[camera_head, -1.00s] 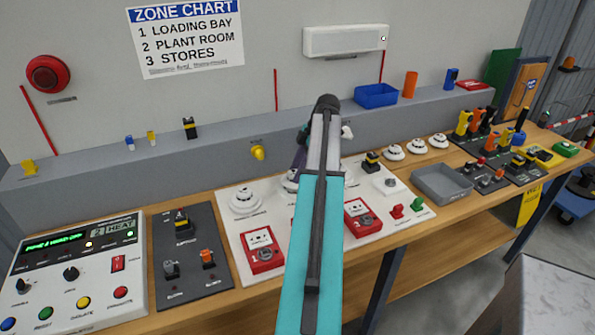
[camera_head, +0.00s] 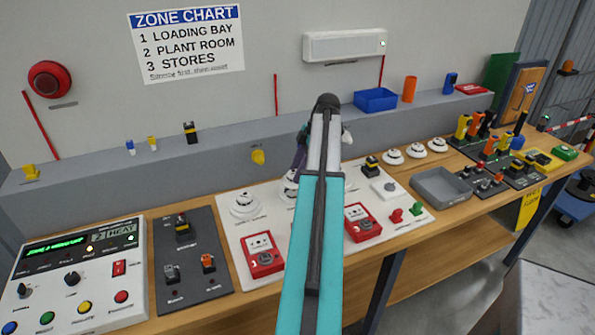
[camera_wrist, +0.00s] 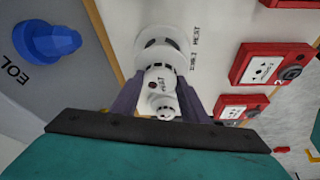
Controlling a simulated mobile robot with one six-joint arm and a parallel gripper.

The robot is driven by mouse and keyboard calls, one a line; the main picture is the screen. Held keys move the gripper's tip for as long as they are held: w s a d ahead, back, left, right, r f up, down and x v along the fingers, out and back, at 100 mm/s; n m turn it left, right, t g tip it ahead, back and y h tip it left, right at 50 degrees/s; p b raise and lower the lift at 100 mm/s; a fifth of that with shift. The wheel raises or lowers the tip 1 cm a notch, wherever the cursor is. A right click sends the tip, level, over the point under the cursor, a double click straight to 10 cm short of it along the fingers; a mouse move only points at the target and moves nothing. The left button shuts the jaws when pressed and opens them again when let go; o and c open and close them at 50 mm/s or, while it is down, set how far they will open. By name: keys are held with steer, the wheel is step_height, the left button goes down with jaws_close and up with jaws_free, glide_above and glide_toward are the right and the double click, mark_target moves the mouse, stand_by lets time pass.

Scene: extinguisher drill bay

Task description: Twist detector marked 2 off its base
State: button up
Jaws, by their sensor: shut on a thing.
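In the head view the detector (camera_head: 290,186) shows partly beside my arm, which hides the rest. The number 2 is not clearly readable on it.
Another white detector (camera_head: 244,204) is on the panel to the left. Red call points (camera_head: 262,254) and (camera_head: 361,222) flank my arm. A grey tray (camera_head: 441,186) and several white detectors stand to the right. A blue EOL plug (camera_wrist: 50,42) is on the grey ledge.

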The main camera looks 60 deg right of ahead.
steer(key=shift+r+p, duration=0.4)
steer(key=shift+r, duration=0.45)
stand_by(0.4)
